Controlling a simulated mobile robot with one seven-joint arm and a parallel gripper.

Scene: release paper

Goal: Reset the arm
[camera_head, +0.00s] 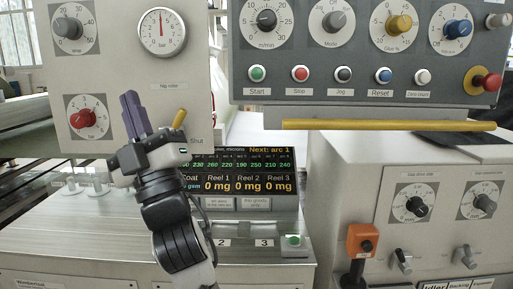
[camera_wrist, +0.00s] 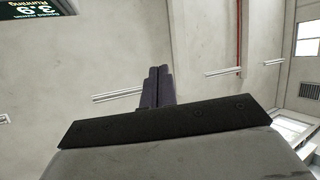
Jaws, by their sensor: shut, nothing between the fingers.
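My gripper (camera_head: 131,98) is raised in front of the left control panel, its purple fingers pointing up and together. In the wrist view the gripper (camera_wrist: 159,70) shows its two fingers side by side with nothing between them. They point towards a bare pale wall or ceiling. In the head view the arm below the gripper stands in front of the left machine. The fingers appear beside the nip roller panel's red knob and gauge; I cannot tell the distance to the panel.
A panel (camera_head: 360,90) with knobs and a button row spans the upper right. A yellow bar (camera_head: 388,125) runs below it. A yellow lever (camera_head: 179,118) is close to my gripper. A display (camera_head: 245,170) is behind the arm. An orange box (camera_head: 361,238) stands lower right.

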